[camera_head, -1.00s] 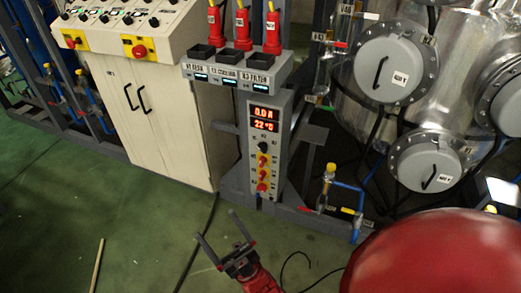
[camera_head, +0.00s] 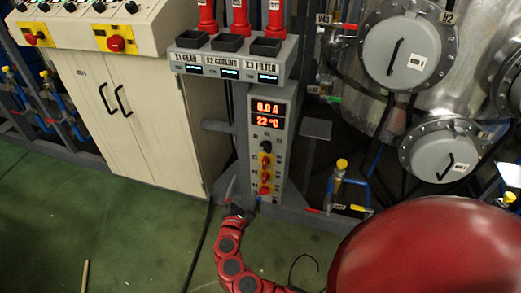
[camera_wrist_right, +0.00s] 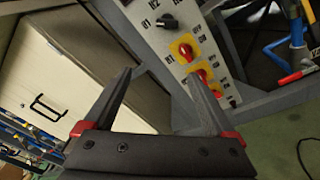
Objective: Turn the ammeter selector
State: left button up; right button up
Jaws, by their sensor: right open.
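The ammeter selector looks to be the black knob (camera_head: 265,146) on the grey instrument panel (camera_head: 284,150), below the red displays reading 0.0 A and 22 °C (camera_head: 267,114). In the right wrist view the black knob (camera_wrist_right: 168,21) is near the top, beyond the fingertips. Its pointer direction is hard to tell. My right gripper (camera_head: 233,196) is in front of the panel's lower left, below the knob and apart from it. Its two fingers (camera_wrist_right: 158,76) are spread with nothing between them. My left gripper is in neither view.
Red switches on yellow plates (camera_head: 265,176) sit below the knob. A shelf with black boxes (camera_head: 229,43) juts out above the displays. A pale cabinet (camera_head: 140,125) stands left. Blue pipework with a yellow valve (camera_head: 341,165) is right. Green floor is open in front.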

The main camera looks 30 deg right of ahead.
jog(key=s+d+r+g+h, duration=0.1)
jog(key=d+r+h, duration=0.1)
jog(key=m, duration=0.1)
send_near(265, 150)
jog(key=x, duration=1)
jog(key=shift+c, duration=0.2)
